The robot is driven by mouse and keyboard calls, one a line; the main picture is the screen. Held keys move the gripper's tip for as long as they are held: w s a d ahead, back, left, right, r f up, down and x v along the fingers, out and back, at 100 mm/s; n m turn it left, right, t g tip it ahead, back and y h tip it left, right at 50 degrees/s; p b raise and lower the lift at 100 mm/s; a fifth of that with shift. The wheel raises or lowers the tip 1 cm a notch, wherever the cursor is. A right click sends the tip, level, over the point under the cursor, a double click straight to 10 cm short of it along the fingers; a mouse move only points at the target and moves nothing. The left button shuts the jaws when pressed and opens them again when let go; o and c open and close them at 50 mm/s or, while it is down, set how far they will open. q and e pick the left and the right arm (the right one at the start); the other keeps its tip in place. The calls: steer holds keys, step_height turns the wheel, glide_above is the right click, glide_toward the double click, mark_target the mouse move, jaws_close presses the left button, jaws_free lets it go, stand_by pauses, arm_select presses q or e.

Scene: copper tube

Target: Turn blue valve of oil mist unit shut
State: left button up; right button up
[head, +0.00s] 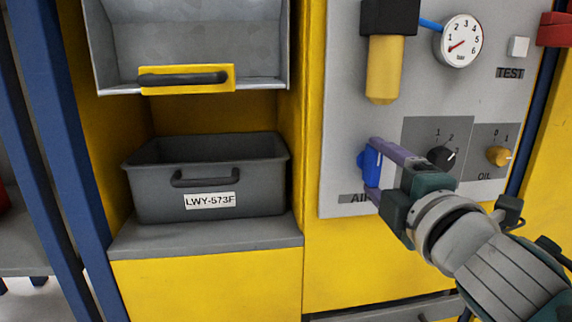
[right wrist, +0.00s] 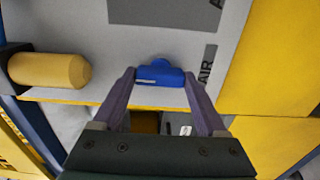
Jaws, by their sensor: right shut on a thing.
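The blue valve (head: 370,167) is a small blue knob on the lower left of the light grey panel, above a label that reads "AI" where it is not covered. My right gripper (head: 374,163) reaches it from the right. In the right wrist view the blue valve (right wrist: 160,74) lies between the purple fingertips of my right gripper (right wrist: 160,77), which is shut on it. A pale mark shows on the knob. Part of the knob is hidden by the fingers in the head view. My left gripper is not in view.
The grey panel (head: 343,100) also carries a yellow cylinder (head: 384,68), a pressure gauge (head: 458,41), a black dial (head: 440,157) and a yellow knob (head: 498,156) labelled OIL. A grey bin (head: 240,200) labelled LWY-573F stands on a shelf at left.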

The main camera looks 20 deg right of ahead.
stand_by(0.3)
steer(key=o, duration=1.3)
steer(key=shift+s+a, duration=0.1)
steer(key=shift+s, duration=0.3)
steer(key=p+v, duration=0.1)
steer(key=v, duration=0.8)
steer(key=shift+p, duration=0.4)
